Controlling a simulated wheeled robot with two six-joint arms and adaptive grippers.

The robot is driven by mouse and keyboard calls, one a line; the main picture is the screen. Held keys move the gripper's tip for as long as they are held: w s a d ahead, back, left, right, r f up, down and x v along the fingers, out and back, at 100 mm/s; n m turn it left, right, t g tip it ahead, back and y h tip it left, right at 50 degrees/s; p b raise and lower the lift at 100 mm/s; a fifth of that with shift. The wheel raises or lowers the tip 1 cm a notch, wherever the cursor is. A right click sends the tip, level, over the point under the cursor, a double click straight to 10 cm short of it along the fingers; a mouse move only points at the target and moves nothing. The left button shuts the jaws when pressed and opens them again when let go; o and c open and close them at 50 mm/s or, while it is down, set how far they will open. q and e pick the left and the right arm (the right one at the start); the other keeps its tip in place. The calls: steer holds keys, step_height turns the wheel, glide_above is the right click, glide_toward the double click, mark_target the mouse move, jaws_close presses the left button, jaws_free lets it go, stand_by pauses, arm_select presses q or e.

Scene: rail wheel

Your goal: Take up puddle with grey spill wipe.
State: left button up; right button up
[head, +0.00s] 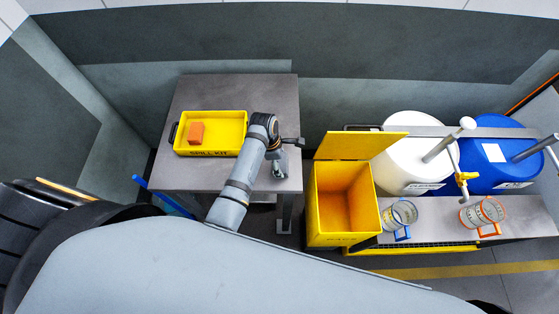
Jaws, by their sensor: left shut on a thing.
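My left gripper (279,167) is low over the right part of the grey table (215,92), pointing down. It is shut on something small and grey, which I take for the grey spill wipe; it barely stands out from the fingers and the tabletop. I cannot make out the puddle; the arm and gripper cover part of the table. My right gripper is not in view.
A yellow spill-kit tray (239,117) holding an orange block (196,133) sits on the table's left. An open yellow bin (330,228) stands right of the table. Beyond are a white drum (400,160), a blue drum (470,175) and two jugs on a bench.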

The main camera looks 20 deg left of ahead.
arm_select(q)
steer(key=shift+a, duration=0.15)
steer(key=shift+s+a, duration=0.3)
steer(key=shift+a, duration=0.55)
stand_by(0.7)
steer(key=shift+r, duration=4)
steer(key=shift+d, duration=0.1)
